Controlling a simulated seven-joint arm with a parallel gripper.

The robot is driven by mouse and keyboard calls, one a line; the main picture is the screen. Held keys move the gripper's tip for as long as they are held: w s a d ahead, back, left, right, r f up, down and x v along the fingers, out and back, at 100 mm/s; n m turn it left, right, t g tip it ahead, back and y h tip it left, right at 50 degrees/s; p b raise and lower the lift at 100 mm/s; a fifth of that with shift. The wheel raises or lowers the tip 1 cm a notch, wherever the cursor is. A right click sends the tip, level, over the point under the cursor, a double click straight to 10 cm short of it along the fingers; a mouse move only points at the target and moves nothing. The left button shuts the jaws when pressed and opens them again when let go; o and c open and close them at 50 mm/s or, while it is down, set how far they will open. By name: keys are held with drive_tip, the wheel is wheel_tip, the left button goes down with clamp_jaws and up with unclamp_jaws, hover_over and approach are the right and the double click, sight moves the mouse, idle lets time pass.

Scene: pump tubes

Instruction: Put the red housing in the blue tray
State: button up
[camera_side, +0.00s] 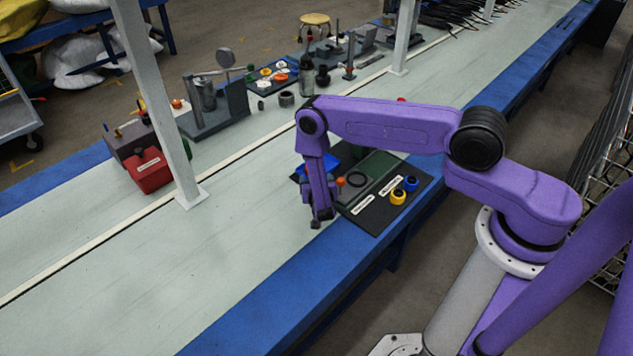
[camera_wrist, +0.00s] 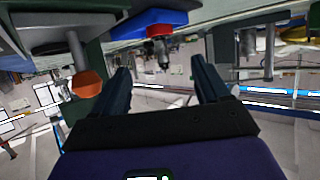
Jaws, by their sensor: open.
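My gripper (camera_side: 321,219) hangs low over the pale bench top near its blue front edge. In the wrist view its two dark fingers (camera_wrist: 160,68) stand apart with nothing between them. A blue tray (camera_side: 333,154) is partly hidden behind my arm in the side view. In the wrist view, which looks upside down, a blue body that seems to be the tray (camera_wrist: 145,20) is beyond the fingers. A small red part, perhaps the red housing (camera_wrist: 158,31), shows against it; I cannot tell whether it is inside. The housing is not clear in the side view.
A black mat (camera_side: 375,218) with yellow and blue rings (camera_side: 398,197) lies right of my gripper. An orange knob (camera_side: 340,182) stands close by it. A red box (camera_side: 150,171) and a white post (camera_side: 160,100) are at left. The front left bench is clear.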

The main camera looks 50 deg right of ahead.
drive_tip(key=shift+s+a+r, duration=0.2)
drive_tip(key=shift+s+a, duration=0.1)
drive_tip(key=w+a+r+n+y, duration=0.2)
drive_tip(key=a+r+y, duration=0.15)
drive_tip(key=a, duration=0.25)
drive_tip(key=w+a+r+n+y, duration=0.1)
drive_tip(key=w+a+r+y, duration=0.25)
drive_tip(key=a, duration=0.35)
drive_tip(key=s+a+r+n+g+y, duration=0.5)
drive_tip(key=s+a+r+n, duration=0.1)
drive_tip(key=s+a+r, duration=0.5)
drive_tip(key=s+d+r+n+g, duration=0.1)
drive_tip(key=s+r+n+g, duration=0.15)
drive_tip(key=s+r, duration=0.5)
drive_tip(key=s+d+r+n+g, duration=0.15)
drive_tip(key=s+r+n, duration=0.25)
drive_tip(key=s, duration=0.6)
drive_tip(key=s+d+r+n+g+h, duration=0.1)
drive_tip(key=s+d+r+n, duration=0.4)
drive_tip(key=s+d, duration=0.8)
drive_tip(key=shift+r+h, duration=0.25)
drive_tip(key=shift+h, duration=0.65)
